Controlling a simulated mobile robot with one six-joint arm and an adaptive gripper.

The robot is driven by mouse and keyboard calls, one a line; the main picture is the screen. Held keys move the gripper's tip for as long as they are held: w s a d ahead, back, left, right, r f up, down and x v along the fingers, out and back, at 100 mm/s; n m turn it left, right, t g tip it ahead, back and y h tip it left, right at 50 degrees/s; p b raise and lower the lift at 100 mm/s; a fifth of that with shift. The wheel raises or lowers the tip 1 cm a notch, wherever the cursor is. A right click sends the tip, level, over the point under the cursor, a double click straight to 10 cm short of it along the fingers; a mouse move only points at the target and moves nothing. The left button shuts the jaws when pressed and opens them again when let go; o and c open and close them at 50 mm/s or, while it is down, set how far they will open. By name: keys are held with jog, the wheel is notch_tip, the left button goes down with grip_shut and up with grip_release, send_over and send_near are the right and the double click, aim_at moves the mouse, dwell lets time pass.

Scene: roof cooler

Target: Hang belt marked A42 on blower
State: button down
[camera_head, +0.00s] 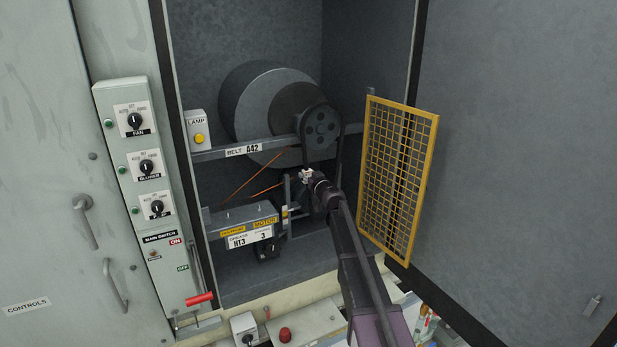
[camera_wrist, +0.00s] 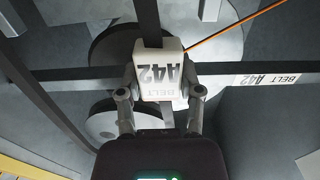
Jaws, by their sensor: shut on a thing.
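The blower (camera_head: 262,105) is a large grey drum at the back of the open cabinet. A dark pulley with holes (camera_head: 320,128) sits in front of its lower right. My gripper (camera_head: 307,176) is just below the pulley, shut on the white tag of a black belt. The tag (camera_wrist: 158,72) reads BELT A42, upside down in the wrist view. The black belt (camera_wrist: 147,18) runs from the tag up out of that view. In the head view, a dark loop (camera_head: 339,140) arches over the pulley; whether it sits on the rim is unclear.
A crossbar label (camera_head: 244,150) reads BELT A42. Orange lines (camera_head: 252,176) slant below it, above the motor box (camera_head: 243,226). A yellow mesh guard (camera_head: 398,180) stands close right of my arm. The switch panel (camera_head: 155,200) and lamp box (camera_head: 197,131) are left.

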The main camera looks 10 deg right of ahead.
jog(key=shift+x, duration=1.45)
dwell(0.7)
jog(key=shift+f+b, duration=0.65)
dwell(1.0)
jog(key=shift+c, duration=0.9)
grip_release()
jog(key=shift+s, duration=0.1)
jog(key=v, duration=1.1)
jog(key=shift+s, duration=0.4)
jog(key=shift+d, duration=0.2)
